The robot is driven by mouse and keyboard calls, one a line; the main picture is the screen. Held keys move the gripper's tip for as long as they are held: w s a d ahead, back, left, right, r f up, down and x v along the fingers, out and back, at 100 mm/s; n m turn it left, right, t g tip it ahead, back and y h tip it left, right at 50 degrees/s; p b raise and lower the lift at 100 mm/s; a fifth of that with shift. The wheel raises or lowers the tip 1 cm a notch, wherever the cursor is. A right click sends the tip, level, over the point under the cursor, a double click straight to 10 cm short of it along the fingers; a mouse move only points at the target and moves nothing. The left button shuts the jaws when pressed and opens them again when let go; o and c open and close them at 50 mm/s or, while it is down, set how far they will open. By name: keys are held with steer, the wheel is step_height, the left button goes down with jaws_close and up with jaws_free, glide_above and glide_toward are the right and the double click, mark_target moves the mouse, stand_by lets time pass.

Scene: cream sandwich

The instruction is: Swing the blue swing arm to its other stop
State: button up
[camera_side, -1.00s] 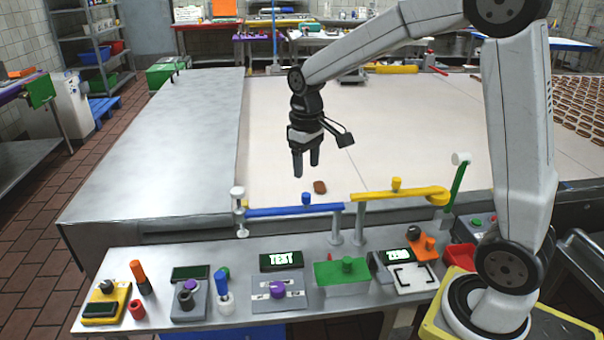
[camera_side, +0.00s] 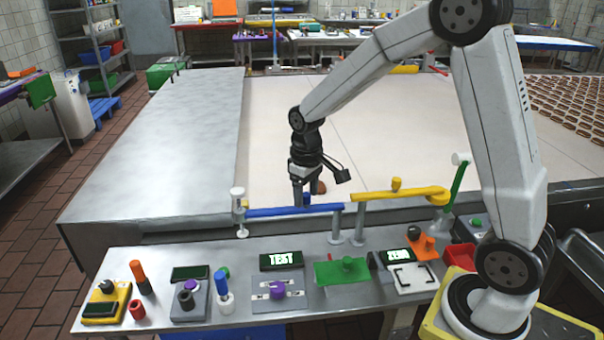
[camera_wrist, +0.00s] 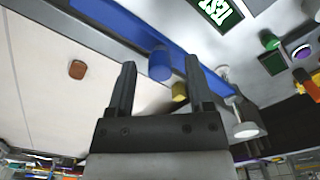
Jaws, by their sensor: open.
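The blue swing arm (camera_side: 285,211) lies level along the front edge of the conveyor in the side view, from a white-capped post at the left to a grey stand at the right. Its blue knob stands near the right end, largely behind my gripper's fingertips in the side view. My gripper (camera_side: 303,203) is open and low at that knob. In the wrist view the blue knob (camera_wrist: 161,64) sits between the two fingers of my gripper (camera_wrist: 160,72), nearer the tips. I cannot tell whether a finger touches it.
A yellow arm (camera_side: 372,196) with its own knob extends to the right of the blue one. A brown biscuit (camera_wrist: 77,69) lies on the pale belt behind.

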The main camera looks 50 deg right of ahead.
jaws_close()
stand_by(1.4)
